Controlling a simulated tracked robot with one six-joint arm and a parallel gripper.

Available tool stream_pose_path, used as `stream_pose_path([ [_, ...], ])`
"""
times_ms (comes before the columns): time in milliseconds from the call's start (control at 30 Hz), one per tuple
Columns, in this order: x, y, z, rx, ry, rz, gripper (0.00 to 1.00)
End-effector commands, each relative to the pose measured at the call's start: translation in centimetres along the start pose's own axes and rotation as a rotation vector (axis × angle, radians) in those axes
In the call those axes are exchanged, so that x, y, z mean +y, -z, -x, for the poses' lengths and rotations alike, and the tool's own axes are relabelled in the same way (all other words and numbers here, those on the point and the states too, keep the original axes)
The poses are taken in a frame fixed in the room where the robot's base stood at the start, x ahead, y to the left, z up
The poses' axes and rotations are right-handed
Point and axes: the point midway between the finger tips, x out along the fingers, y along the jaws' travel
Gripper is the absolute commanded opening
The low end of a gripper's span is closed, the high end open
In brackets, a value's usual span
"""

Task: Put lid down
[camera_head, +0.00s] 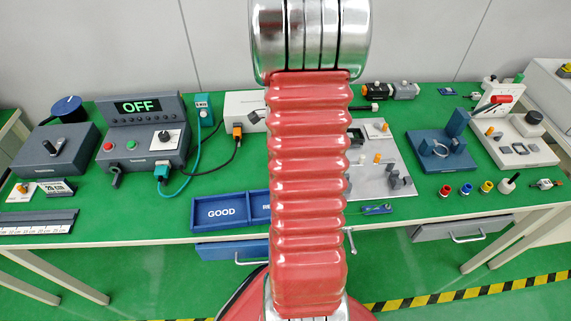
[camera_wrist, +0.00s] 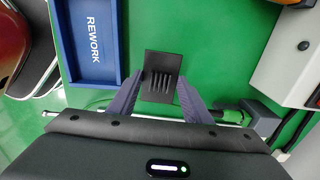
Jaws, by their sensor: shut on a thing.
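My gripper (camera_wrist: 161,92) shows in the wrist view with its two grey fingers closed on a small black slotted plate, the lid (camera_wrist: 162,66). The lid is gripped near its lower part, between the fingertips, and extends away from them over the green tabletop. I cannot tell whether it touches the table. In the head view my own red arm stands in the middle and hides the gripper and the lid.
A blue tray marked REWORK (camera_wrist: 74,79) lies left of the lid; its GOOD compartment (camera_head: 221,226) shows in the head view. A white box (camera_wrist: 289,60) and black cables lie right. Green table is clear around the lid. A control box reading OFF (camera_head: 143,150) stands left.

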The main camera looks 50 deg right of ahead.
Motion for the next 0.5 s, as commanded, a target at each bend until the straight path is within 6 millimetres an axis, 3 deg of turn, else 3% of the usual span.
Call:
stream_pose_path([
  [500, 0.0, 0.0, -3.8, 0.000, -0.001, 0.001, 0.23],
])
